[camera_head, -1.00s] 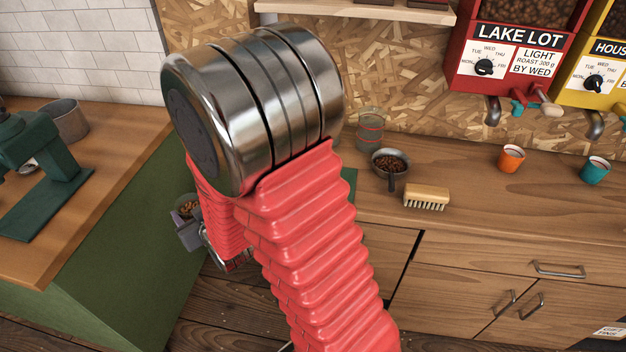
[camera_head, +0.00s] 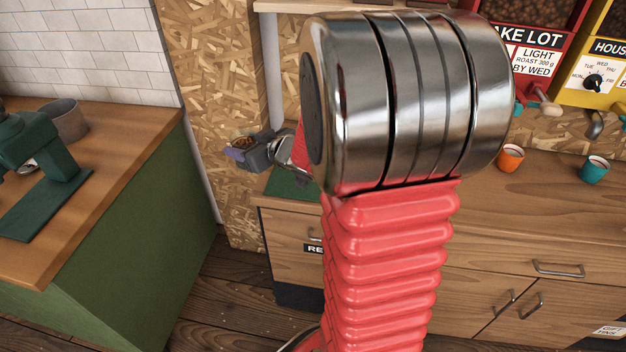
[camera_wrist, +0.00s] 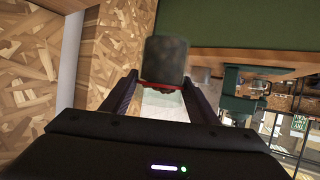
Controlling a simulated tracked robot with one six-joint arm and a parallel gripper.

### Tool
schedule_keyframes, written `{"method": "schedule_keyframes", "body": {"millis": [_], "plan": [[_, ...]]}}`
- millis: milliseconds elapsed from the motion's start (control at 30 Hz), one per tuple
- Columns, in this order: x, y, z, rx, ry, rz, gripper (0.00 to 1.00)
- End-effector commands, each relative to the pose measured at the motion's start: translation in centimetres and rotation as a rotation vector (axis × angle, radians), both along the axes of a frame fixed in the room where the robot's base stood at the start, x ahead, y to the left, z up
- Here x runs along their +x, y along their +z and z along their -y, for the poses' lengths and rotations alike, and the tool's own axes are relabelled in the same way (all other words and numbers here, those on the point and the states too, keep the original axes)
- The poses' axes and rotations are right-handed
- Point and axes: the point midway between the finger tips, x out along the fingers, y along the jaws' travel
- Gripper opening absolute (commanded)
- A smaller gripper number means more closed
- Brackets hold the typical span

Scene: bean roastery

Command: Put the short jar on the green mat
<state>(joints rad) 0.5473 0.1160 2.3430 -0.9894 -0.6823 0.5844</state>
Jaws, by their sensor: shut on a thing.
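My gripper (camera_head: 256,152) is shut on the short jar (camera_head: 243,141), whose brown contents show at its top. It holds the jar in the air left of the wooden counter's end. In the wrist view the jar (camera_wrist: 165,60) sits between both fingers, dark and blurred, with a red band at its near end. The green mat (camera_head: 288,185) lies on the left end of the counter, right of and below the jar in the head view. My arm hides the mat's right part. The jar is apart from the mat.
The wooden counter (camera_head: 480,215) runs to the right, its middle hidden by my arm. An orange cup (camera_head: 510,158) and a teal cup (camera_head: 594,170) stand on it. A chipboard wall (camera_head: 215,90) is behind the jar. A green-sided bench (camera_head: 130,225) stands left across a floor gap.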

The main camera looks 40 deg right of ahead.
Motion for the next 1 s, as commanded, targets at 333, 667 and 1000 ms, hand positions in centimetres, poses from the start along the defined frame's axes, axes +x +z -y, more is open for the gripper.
{"method": "schedule_keyframes", "body": {"millis": [333,667,1000], "plan": [[-4.9,2.3,8.0,-0.001,-0.008,0.002,0.21],[-9.8,2.9,13.0,0.000,-0.030,0.001,0.21],[-10.3,3.0,13.4,0.000,-0.031,0.002,0.21]]}}
